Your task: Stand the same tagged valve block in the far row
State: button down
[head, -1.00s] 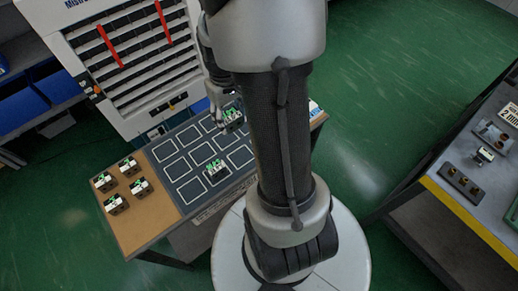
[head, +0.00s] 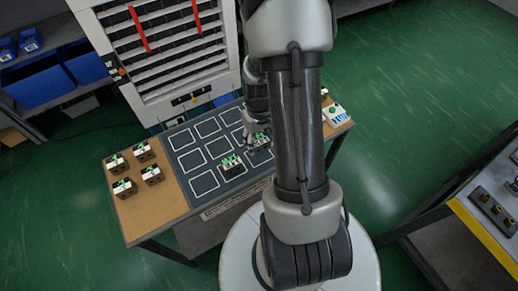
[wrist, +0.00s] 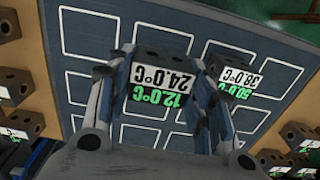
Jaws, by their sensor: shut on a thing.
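My gripper (head: 257,133) is shut on a dark valve block (head: 259,143) with a white and green tag. In the wrist view, the fingers (wrist: 163,95) grip this held block (wrist: 165,78), whose inverted tag reads 24.0°C and 12.0°C. It is over the right part of the dark mat (head: 222,183); I cannot tell whether it touches the mat. A second tagged block (head: 231,163) stands in the middle cell of the near row. In the wrist view this second block (wrist: 230,77) is right of the held one, its tag reading 38.0°C and 50.0°C.
Several tagged blocks (head: 123,187) stand on the tan left section of the table (head: 153,216). A white shelved cabinet (head: 165,62) rises close behind the mat. Most white-outlined cells are bare.

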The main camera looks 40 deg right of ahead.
aim_at(259, 148)
jog(key=shift+f+b, duration=0.7)
jog(key=shift+f, duration=1.4)
jog(key=shift+f, duration=0.15)
jog(key=c, duration=0.8)
grip_release()
jog(key=shift+o, duration=0.2)
